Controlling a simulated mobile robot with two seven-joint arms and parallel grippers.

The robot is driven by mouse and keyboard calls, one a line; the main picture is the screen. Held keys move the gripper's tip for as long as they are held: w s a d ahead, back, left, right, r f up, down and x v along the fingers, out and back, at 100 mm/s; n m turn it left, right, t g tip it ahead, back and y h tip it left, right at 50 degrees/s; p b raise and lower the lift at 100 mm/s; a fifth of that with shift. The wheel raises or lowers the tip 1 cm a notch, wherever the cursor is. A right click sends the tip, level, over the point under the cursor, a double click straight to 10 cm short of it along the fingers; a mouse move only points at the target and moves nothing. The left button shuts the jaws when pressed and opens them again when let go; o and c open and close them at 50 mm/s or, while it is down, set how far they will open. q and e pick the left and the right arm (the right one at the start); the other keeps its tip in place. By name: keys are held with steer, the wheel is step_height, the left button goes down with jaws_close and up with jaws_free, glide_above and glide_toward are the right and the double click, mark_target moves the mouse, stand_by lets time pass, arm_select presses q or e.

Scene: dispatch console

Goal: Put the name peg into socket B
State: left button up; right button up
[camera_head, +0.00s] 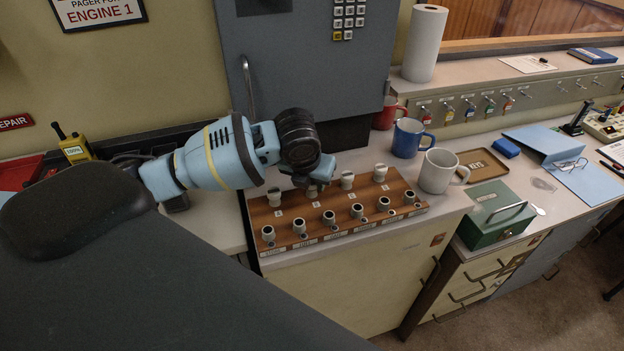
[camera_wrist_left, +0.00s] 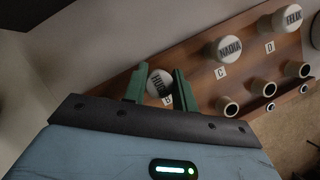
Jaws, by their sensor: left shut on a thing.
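A wooden board (camera_head: 336,218) on the counter carries a back row of white-capped name pegs and a front row of dark-mouthed fittings. My left gripper (camera_head: 313,184) is over the back row, second from the left. In the left wrist view its green fingers (camera_wrist_left: 158,87) are shut on a white-capped name peg (camera_wrist_left: 160,80), beside the label B (camera_wrist_left: 168,100). The cap's lettering is partly covered. The peg's base is hidden, so I cannot tell how deep it sits. Pegs NADIA (camera_wrist_left: 227,48) and FELIX (camera_wrist_left: 286,18) stand by labels C and D. My right gripper is out of view.
A grey mug (camera_head: 437,172), a blue mug (camera_head: 408,138) and a red mug (camera_head: 385,112) stand right of and behind the board. A green cash box (camera_head: 494,216) is further right. A grey cabinet (camera_head: 300,65) rises behind my left gripper.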

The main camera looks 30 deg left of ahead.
arm_select(q)
steer(key=shift+f, duration=0.1)
stand_by(0.4)
steer(key=o, duration=1)
steer(key=shift+v, duration=3)
steer(key=shift+s+f, duration=0.1)
